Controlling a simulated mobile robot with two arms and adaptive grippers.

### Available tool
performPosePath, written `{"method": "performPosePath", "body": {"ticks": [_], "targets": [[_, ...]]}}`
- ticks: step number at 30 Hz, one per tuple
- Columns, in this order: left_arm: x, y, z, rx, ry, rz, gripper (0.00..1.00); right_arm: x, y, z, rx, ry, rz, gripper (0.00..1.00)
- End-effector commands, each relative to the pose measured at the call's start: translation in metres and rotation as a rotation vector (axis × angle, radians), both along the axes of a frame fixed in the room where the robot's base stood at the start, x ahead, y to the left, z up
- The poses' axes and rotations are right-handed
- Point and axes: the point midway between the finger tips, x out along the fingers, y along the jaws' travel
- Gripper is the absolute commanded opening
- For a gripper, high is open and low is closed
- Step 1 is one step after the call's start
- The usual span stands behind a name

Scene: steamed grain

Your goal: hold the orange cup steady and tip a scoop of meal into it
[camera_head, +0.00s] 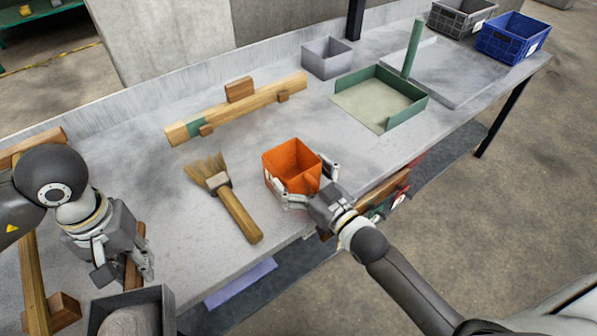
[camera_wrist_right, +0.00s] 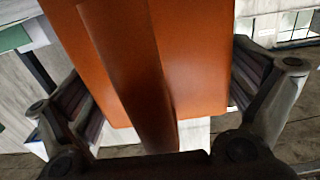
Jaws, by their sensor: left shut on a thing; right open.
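The orange cup (camera_head: 291,160), square and open-topped, stands upright near the table's front edge. My right gripper (camera_head: 308,184) is open, with one finger on either side of the cup. In the right wrist view the cup (camera_wrist_right: 190,60) fills the space between the fingers (camera_wrist_right: 155,95); I cannot tell whether they touch it. My left gripper (camera_head: 126,272) is shut on a wooden handle (camera_head: 134,268), probably the scoop's, just above a dark grey bin (camera_head: 168,305). The scoop's head is not visible. Pale, rounded contents, possibly the meal (camera_head: 130,322), show in the bin.
A brush (camera_head: 238,210) lies left of the cup. Behind it is a long wooden beam (camera_head: 250,105) with blocks. A green-walled tray (camera_head: 400,117), a grey box (camera_head: 327,58) and a blue crate (camera_head: 513,38) stand further back. Wooden bars (camera_head: 33,275) are at far left.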

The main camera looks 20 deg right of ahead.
Motion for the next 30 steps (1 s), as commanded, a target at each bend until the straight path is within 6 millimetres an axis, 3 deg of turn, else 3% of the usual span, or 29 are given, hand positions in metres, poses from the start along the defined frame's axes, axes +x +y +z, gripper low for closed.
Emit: {"method": "performPosePath", "body": {"ticks": [12,21,30], "targets": [[0.0,-0.0001,0.0006,0.0,0.0,0.0,0.0,0.0061,0.0023,0.0004,0.0,0.0,0.0,1.0],[0.0,-0.0001,0.0006,0.0,0.0,0.0,0.0,0.0058,0.0022,0.0004,0.0,0.0,0.0,0.64],[0.0,-0.0001,0.0006,0.0,0.0,0.0,0.0,0.0057,0.0021,0.0004,0.0,0.0,0.0,0.64]]}}
